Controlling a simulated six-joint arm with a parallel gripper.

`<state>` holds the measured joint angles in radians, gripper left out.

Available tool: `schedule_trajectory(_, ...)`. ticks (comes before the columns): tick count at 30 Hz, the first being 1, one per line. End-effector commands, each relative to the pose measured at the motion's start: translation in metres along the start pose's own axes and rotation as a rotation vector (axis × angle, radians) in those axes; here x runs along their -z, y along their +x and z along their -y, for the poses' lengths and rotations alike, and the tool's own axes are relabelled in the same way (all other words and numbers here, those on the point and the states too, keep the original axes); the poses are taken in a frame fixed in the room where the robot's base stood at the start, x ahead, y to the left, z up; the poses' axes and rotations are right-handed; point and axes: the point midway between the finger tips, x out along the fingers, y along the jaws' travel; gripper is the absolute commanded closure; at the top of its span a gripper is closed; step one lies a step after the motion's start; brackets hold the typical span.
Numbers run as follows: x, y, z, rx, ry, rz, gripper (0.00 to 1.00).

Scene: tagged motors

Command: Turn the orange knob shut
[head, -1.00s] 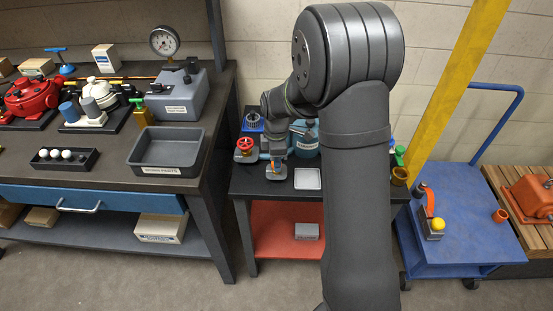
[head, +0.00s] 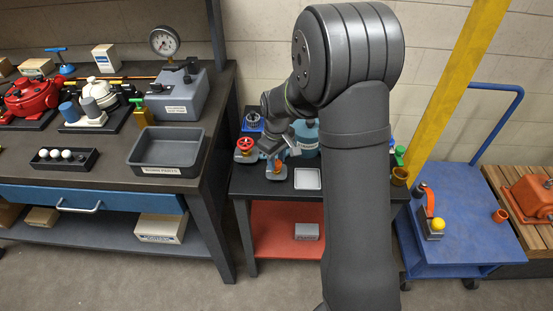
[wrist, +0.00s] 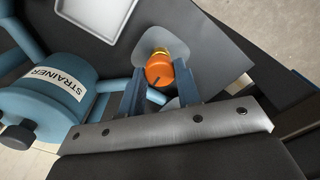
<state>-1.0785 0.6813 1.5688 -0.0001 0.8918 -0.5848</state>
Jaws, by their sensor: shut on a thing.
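The orange knob (wrist: 160,71) shows in the wrist view, on a brass-coloured stem over a grey plate (wrist: 212,52). It has a dark line on its face. My gripper (wrist: 160,82) has its two blue fingers on either side of the knob, shut on it. In the head view my gripper (head: 276,163) is low over the small dark table (head: 245,184), between a red handwheel and a white tray. The knob is too small and too covered to read there.
The blue strainer (wrist: 50,108) lies close on the left in the wrist view. A pale tray (wrist: 103,14) sits beyond the knob. In the head view a red handwheel (head: 245,143) is just left of my gripper. A blue cart (head: 460,227) stands to the right.

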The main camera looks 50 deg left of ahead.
Motion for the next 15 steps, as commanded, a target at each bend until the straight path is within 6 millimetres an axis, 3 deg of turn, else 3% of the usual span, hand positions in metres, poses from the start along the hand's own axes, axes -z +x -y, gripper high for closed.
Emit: schedule_trajectory(15, 0.0004, -0.0009, -0.0004, -0.001, 0.109, -0.001, 0.92)
